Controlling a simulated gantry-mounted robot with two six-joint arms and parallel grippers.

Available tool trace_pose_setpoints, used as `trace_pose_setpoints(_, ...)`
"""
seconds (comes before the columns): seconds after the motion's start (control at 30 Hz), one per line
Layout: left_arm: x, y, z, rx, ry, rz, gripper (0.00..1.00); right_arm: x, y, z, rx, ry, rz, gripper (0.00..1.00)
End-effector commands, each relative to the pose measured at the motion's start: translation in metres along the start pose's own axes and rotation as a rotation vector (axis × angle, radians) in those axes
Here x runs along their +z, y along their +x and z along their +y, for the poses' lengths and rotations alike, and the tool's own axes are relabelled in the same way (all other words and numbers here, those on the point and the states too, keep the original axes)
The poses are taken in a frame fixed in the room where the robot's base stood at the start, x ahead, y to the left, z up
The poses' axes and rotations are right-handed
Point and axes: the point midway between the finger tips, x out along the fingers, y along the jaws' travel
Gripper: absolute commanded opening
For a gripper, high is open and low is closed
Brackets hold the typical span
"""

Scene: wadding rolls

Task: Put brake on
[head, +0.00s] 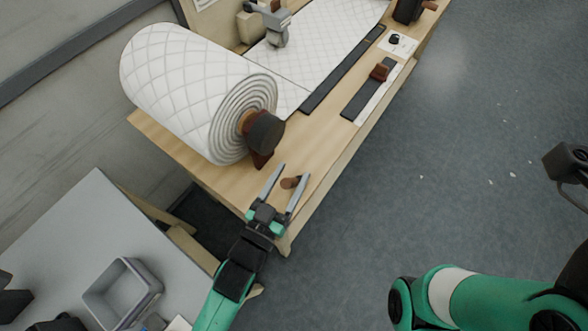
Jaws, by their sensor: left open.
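A large white quilted wadding roll (185,85) lies on the wooden bench, with a dark round hub (265,132) at its near end. A brown bracket (261,158) sits below the hub. A small brown knob or lever (290,183), which may be the brake, stands near the bench's front corner. My left gripper (293,170) is open, with its two fingers on either side of this brown piece. I cannot tell whether they touch it. My right arm shows at the lower right, but its fingers are not in view.
A white quilted sheet (318,35) runs along the wooden bench (215,183) beside a dark strip (342,72). A brown-handled slider (379,72) is at the bench edge. A grey bin (122,292) stands on the lower-left table.

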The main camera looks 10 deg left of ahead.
Motion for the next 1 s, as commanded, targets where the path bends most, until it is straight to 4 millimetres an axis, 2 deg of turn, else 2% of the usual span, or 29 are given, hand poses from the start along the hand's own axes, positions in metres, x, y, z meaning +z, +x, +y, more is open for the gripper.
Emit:
trace_pose_setpoints(0.03,0.002,0.008,0.000,0.000,0.000,0.001,0.62,0.003,-0.003,0.000,0.000,0.000,0.000,0.70)
trace_pose_setpoints(0.17,0.001,0.020,0.000,0.000,-0.001,0.000,0.62,0.004,-0.004,0.000,0.000,0.000,0.000,0.70)
trace_pose_setpoints(0.43,0.000,0.022,0.000,0.000,-0.001,-0.001,0.62,0.004,-0.004,0.000,0.000,0.000,0.000,0.70)
trace_pose_setpoints(0.47,0.000,0.022,0.000,0.000,-0.001,-0.001,0.58,0.004,-0.004,0.000,0.000,0.000,0.000,0.70)
trace_pose_setpoints(0.7,0.000,0.022,0.000,0.000,-0.001,-0.001,0.15,0.004,-0.004,0.000,0.000,0.000,0.000,0.70)
trace_pose_setpoints(0.8,0.000,0.022,0.000,0.000,-0.001,-0.001,0.00,0.004,-0.004,0.000,0.000,0.000,0.000,0.70)
trace_pose_setpoints(1.0,0.000,0.022,0.000,0.000,-0.001,-0.001,0.00,0.004,-0.004,0.000,0.000,0.000,0.000,0.70)
